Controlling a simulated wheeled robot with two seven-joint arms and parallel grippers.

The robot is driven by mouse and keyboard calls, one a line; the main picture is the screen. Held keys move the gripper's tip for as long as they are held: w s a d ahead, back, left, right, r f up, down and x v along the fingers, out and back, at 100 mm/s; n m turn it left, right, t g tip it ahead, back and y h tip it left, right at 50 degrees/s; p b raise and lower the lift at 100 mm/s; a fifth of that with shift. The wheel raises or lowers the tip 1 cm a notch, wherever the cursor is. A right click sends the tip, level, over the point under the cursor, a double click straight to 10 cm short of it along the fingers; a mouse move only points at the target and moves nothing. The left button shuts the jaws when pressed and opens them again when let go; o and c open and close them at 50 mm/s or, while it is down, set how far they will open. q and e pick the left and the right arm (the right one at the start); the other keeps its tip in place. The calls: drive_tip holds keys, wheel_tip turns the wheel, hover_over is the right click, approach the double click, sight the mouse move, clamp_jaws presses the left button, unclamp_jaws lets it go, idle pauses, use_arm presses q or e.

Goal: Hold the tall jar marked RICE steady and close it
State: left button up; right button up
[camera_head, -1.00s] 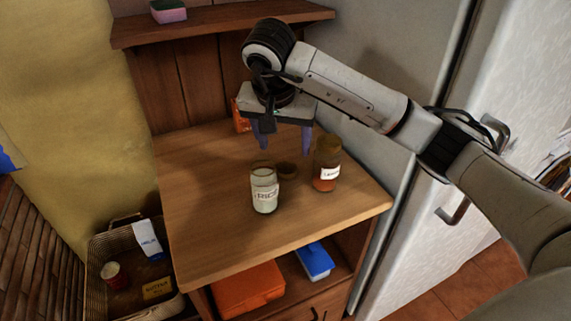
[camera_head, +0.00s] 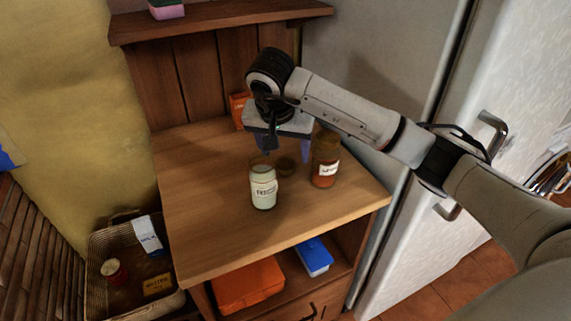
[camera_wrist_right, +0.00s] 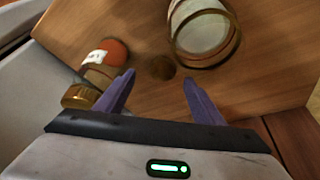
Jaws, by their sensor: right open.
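The RICE jar (camera_head: 263,188), clear with pale contents and a white label, stands upright on the wooden counter. It has no lid on; its open mouth shows in the right wrist view (camera_wrist_right: 203,32). A small round dark brown lid (camera_head: 286,167) lies on the counter behind it and to the right; it also shows in the right wrist view (camera_wrist_right: 161,68). My right gripper (camera_head: 286,150) is open and empty above the lid, its purple fingers pointing down on either side of it in the wrist view (camera_wrist_right: 158,88). My left gripper is not in view.
A second jar (camera_head: 325,160) with reddish contents and a lid stands close to the right of the brown lid. An orange box (camera_head: 238,108) is at the back. A basket (camera_head: 100,250) sits left of the counter (camera_head: 205,210). The counter's front left is clear.

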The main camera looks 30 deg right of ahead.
sight(285, 164)
drive_tip(key=x, duration=0.3)
drive_tip(key=p+x, duration=0.1)
drive_tip(key=x, duration=0.1)
drive_tip(key=shift+w+a, duration=0.1)
drive_tip(key=shift+w, duration=0.25)
drive_tip(key=c, duration=1.1)
wheel_tip(285, 164, up, 10)
drive_tip(key=b, duration=0.1)
